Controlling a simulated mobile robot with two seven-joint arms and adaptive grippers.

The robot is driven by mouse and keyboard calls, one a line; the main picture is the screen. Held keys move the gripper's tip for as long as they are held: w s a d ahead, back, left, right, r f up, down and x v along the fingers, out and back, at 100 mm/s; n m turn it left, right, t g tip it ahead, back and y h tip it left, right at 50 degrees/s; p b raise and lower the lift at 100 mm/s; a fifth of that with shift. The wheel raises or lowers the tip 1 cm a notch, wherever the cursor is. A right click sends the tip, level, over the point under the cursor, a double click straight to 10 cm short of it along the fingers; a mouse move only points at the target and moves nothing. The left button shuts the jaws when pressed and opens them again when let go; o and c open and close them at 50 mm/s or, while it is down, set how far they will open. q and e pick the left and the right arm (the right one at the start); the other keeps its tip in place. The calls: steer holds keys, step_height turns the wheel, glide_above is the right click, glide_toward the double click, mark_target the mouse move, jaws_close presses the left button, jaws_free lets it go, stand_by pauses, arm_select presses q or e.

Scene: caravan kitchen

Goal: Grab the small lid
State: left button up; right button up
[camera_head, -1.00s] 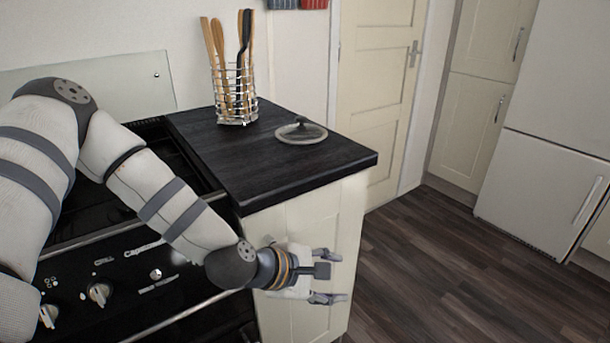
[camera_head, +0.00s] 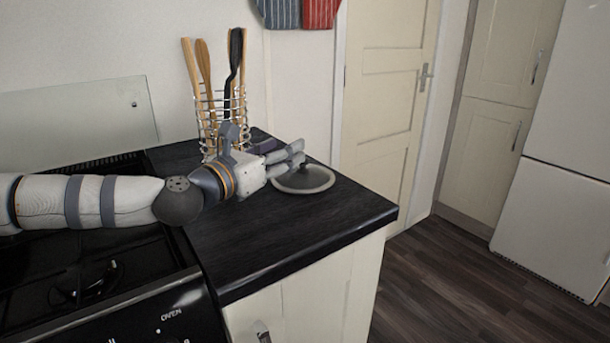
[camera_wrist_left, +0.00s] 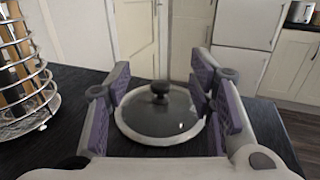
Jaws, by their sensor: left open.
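The small lid (camera_head: 305,181) is a round glass lid with a pale rim and a dark knob, lying on the dark worktop (camera_head: 300,230). My left gripper (camera_head: 283,160) is just above the worktop, at the lid's left and far side in the head view, with its fingers reaching over the lid's edge. In the left wrist view the lid (camera_wrist_left: 160,118) shows between the two open fingers, its knob standing upright ahead of them. The gripper holds nothing. Whether the fingers touch the lid I cannot tell. My right gripper is in neither view.
A wire utensil holder (camera_head: 215,118) with wooden and black utensils stands close behind my left gripper; it shows at the left in the wrist view (camera_wrist_left: 22,75). The black stove (camera_head: 90,270) is at the left. The worktop's front part is clear.

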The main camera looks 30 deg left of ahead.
mark_target(282, 195)
arm_select(q)
step_height(282, 195, down, 6)
steer(key=shift+r+b, duration=0.1)
steer(key=shift+b, duration=0.55)
steer(key=w, duration=0.5)
steer(key=w+r+b, duration=0.1)
steer(key=w, duration=0.1)
steer(key=shift+w+d, duration=0.2)
steer(key=shift+w, duration=0.1)
steer(key=shift+r, duration=0.15)
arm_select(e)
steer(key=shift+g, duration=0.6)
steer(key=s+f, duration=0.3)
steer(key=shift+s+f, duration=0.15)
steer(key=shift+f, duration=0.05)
arm_select(q)
jaws_close()
